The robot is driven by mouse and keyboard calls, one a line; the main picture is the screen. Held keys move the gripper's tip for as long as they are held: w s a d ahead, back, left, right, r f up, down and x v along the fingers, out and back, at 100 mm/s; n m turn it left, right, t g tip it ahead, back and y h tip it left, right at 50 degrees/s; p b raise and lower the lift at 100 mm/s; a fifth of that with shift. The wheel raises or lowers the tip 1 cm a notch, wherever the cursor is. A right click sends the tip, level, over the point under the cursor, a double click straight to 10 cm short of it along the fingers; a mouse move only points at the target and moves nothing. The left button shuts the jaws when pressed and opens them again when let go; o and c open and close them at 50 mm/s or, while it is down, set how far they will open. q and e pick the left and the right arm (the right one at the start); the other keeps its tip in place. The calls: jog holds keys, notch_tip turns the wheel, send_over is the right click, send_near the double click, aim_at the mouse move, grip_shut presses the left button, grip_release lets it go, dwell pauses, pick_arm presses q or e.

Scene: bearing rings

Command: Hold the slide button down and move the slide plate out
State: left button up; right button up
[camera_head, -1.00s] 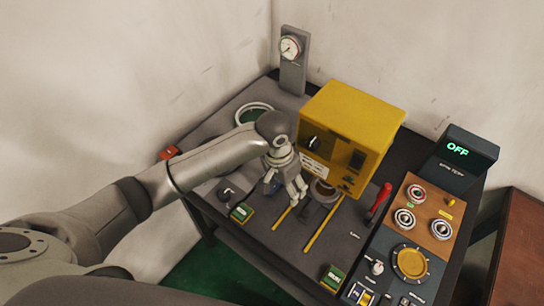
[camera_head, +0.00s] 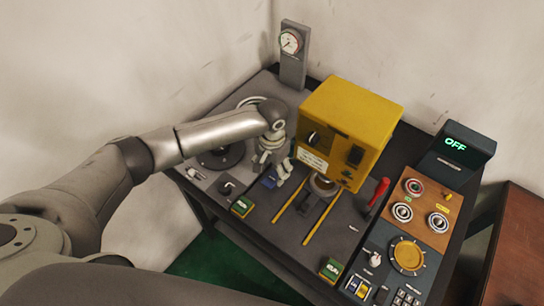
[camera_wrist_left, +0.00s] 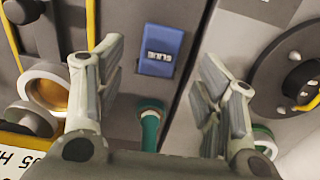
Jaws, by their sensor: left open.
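The blue slide button (camera_wrist_left: 161,50), with white lettering, lies on the grey deck and shows between my left fingers in the left wrist view. In the head view the button (camera_head: 269,181) is partly visible just below the left gripper (camera_head: 272,170). That gripper is open and empty, pointing down above the deck left of the yellow machine; whether it touches the button I cannot tell. The dark slide plate (camera_head: 310,203) lies between two yellow rails, with a ring (camera_head: 322,186) at its machine end, by the yellow housing. My right gripper is not in view.
The yellow machine (camera_head: 350,120) stands close on the right of my left gripper. A red lever (camera_head: 379,192) rises beyond the rails. A black round fixture (camera_head: 222,157) lies left of the gripper. Two green-marked blocks (camera_head: 242,207) (camera_head: 332,269) sit along the front edge.

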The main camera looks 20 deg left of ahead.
aim_at(272, 178)
pick_arm(q)
jog(key=shift+f, duration=1.5)
jog(key=c, duration=1)
jog(key=shift+c, duration=0.2)
